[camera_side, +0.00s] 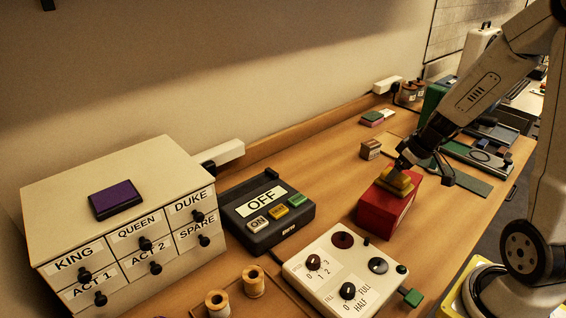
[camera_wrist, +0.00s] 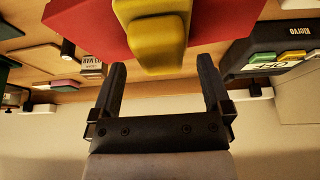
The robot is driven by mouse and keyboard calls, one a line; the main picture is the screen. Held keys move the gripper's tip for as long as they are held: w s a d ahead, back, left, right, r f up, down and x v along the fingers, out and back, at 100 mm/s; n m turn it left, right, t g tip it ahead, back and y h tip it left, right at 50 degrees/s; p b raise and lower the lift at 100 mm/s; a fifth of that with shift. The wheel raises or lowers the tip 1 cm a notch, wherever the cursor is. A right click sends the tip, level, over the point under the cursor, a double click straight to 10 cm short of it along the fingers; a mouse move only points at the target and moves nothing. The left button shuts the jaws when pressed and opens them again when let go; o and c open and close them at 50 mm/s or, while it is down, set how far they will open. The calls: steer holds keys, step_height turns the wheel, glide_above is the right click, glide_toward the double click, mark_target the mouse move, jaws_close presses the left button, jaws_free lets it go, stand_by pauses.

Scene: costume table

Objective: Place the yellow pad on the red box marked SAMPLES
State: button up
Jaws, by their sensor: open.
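The red box (camera_side: 382,212) stands on the table at right of centre in the side view; no SAMPLES label is legible. The yellow pad (camera_side: 396,184) is on top of the box, apparently resting on it. In the wrist view, the red box (camera_wrist: 90,25) fills the top and the yellow pad (camera_wrist: 158,38) shows in front of it. My gripper (camera_wrist: 160,66) is open, its two dark fingers apart with the pad's near end between or just beyond their tips. In the side view my gripper (camera_side: 408,160) is right at the pad; contact is hard to tell.
A white control panel (camera_side: 340,297) with knobs stands just in front of the box. A dark switch unit (camera_side: 268,232) reading OFF and a labelled drawer cabinet (camera_side: 110,215) bearing a purple pad (camera_side: 116,199) stand left. A small brown block (camera_side: 370,150) sits behind the box.

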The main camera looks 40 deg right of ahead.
steer(key=v, duration=1)
steer(key=shift+r, duration=0.15)
stand_by(0.6)
steer(key=a+f+g, duration=0.1)
steer(key=a+f, duration=0.3)
steer(key=a, duration=0.5)
steer(key=a+f+g, duration=0.1)
steer(key=a+f, duration=0.4)
steer(key=a, duration=0.5)
steer(key=shift+w+f, duration=0.25)
